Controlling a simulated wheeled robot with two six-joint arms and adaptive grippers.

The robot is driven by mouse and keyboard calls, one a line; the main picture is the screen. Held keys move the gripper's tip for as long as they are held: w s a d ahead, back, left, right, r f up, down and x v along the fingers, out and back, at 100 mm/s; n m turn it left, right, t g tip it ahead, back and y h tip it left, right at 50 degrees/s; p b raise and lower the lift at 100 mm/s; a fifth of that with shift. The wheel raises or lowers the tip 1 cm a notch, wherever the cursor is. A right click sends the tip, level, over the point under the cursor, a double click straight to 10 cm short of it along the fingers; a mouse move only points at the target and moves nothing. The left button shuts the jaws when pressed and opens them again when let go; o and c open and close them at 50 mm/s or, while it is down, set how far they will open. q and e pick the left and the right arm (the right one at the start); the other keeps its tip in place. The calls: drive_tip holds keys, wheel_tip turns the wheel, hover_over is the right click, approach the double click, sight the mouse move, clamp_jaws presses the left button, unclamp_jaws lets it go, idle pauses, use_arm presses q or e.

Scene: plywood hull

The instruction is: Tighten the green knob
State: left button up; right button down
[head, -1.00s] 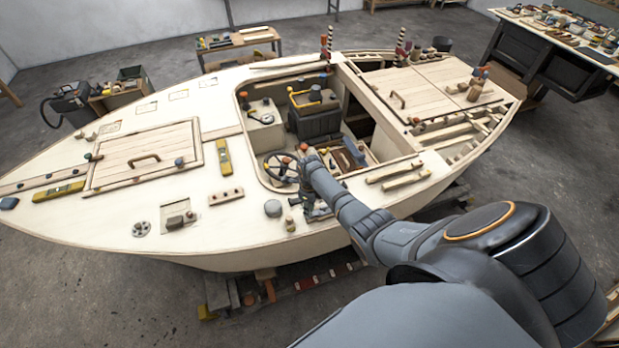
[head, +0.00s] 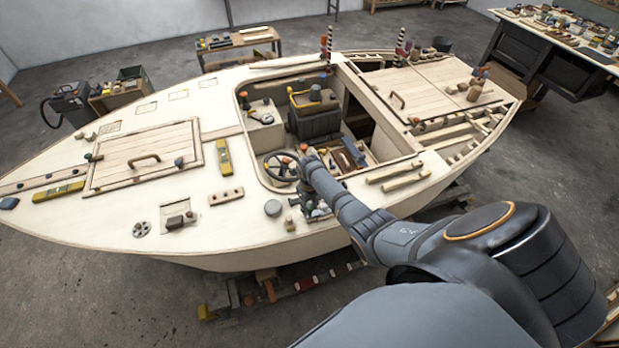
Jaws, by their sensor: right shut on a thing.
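My right arm reaches in from the lower right over the near side of the plywood hull (head: 230,235). My right gripper (head: 317,211) points down at the deck edge beside the cockpit. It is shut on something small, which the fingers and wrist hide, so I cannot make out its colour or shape. My left gripper is not in view.
A steering wheel (head: 280,167) stands just left of my wrist. Loose wooden strips (head: 399,178) lie to the right. The near left deck has free room.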

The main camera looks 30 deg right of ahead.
sight(310, 206)
drive_tip(key=shift+w+d+r, duration=0.15)
drive_tip(key=shift+w+r, duration=0.15)
drive_tip(key=c, duration=1.3)
unclamp_jaws()
drive_tip(key=o, duration=0.3)
drive_tip(key=shift+s, duration=0.15)
drive_tip(key=shift+s+f, duration=0.1)
wheel_tip(310, 206, up, 12)
